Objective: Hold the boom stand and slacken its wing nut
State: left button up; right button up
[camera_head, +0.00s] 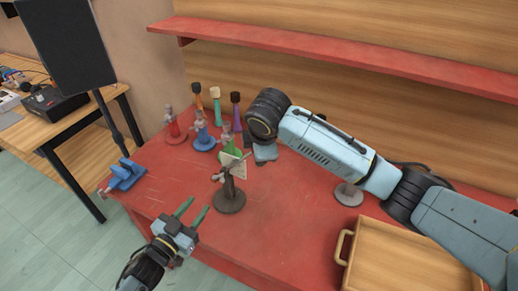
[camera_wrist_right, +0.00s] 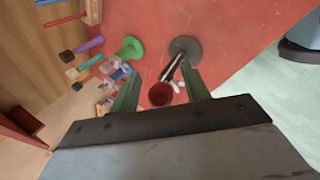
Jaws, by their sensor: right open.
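The boom stand (camera_head: 229,200) stands upright on the red table, with a dark round base, a short post and a pale head piece at its top. Its dark base (camera_wrist_right: 186,47) also shows in the right wrist view. My left gripper (camera_head: 194,207) is open and empty, in front of and left of the stand, apart from it. My right gripper (camera_wrist_right: 161,76) is open above the table; a dark red round end (camera_wrist_right: 160,94) and a dark rod show between its fingers, and I cannot tell if they touch.
Red (camera_head: 173,132), blue (camera_head: 203,138) and green (camera_head: 231,157) stands with several coloured handles are at the back left. A wooden tray (camera_head: 345,246) is at the front right. A red shelf (camera_head: 330,52) runs above. A blue clamp (camera_head: 124,174) grips the left edge.

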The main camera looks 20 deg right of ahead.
aim_at(220, 177)
grip_shut()
dwell(0.4)
dwell(0.7)
pick_arm(q)
jog(key=o, duration=0.5)
jog(key=shift+s+a, duration=0.1)
jog(key=shift+s, duration=0.05)
jog(key=shift+c, duration=0.2)
jog(key=shift+o, duration=0.3)
jog(key=shift+s+a+n, duration=0.6)
jog(key=shift+s+n, duration=0.1)
jog(key=x, duration=1.1)
jog(key=shift+w+d, duration=0.25)
jog(key=shift+w, duration=0.05)
